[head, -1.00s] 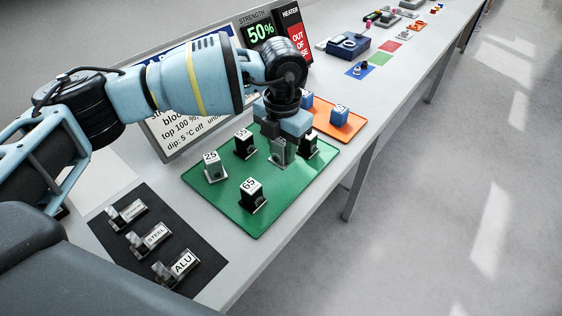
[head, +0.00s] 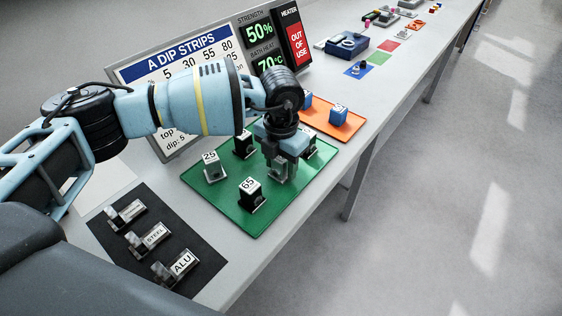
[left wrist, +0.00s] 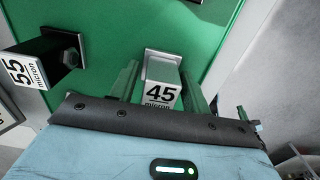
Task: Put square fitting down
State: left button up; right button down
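The square fitting is a grey block labelled 45 micron (left wrist: 161,85) with a square flange, standing on the green mat (head: 233,218). My left gripper (head: 279,170) is over the mat's right part, pointing down, its fingers on either side of the block. In the left wrist view, narrow gaps show between the fingers and the block, so the gripper looks open around it. In the head view the fingers mostly hide the block. My right gripper is not in view.
Black blocks, one marked 65 (head: 251,195), and a grey block marked 25 (head: 212,167) stand on the mat nearby. A black block marked 55 (left wrist: 40,64) is close on the left in the wrist view. An orange mat (head: 345,130) with blue blocks lies beyond.

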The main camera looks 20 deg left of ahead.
pick_arm(q)
jog(key=shift+o, duration=0.3)
jog(key=shift+r, duration=0.1)
notch_tip(320, 180, up, 12)
dwell(0.5)
jog(key=shift+d, duration=0.15)
